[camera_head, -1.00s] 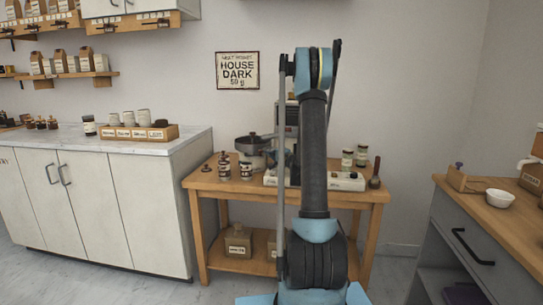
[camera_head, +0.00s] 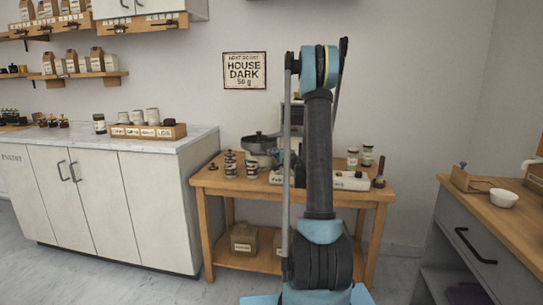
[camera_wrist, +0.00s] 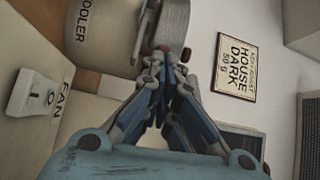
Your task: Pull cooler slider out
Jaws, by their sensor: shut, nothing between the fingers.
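In the wrist view, the grey round cooler (camera_wrist: 110,30) with its "COOLER" label fills the upper left, turned sideways in the picture. A bracket-like metal part and small dark red knobs (camera_wrist: 185,54) show by its lower edge, close to my fingertips; I cannot tell for sure which is the slider. My gripper (camera_wrist: 170,62) is shut and holds nothing, its tips pointing at that spot. I cannot tell whether they touch. In the head view, the cooler pan (camera_head: 257,146) sits on the wooden table, and my arm hides the gripper.
A white "FAN" switch box (camera_wrist: 40,92) is left of my gripper in the wrist view. Canisters (camera_head: 230,164) and jars (camera_head: 367,155) stand on the wooden table (camera_head: 212,184). A white cabinet (camera_head: 150,210) is at left, a grey counter (camera_head: 470,220) at right.

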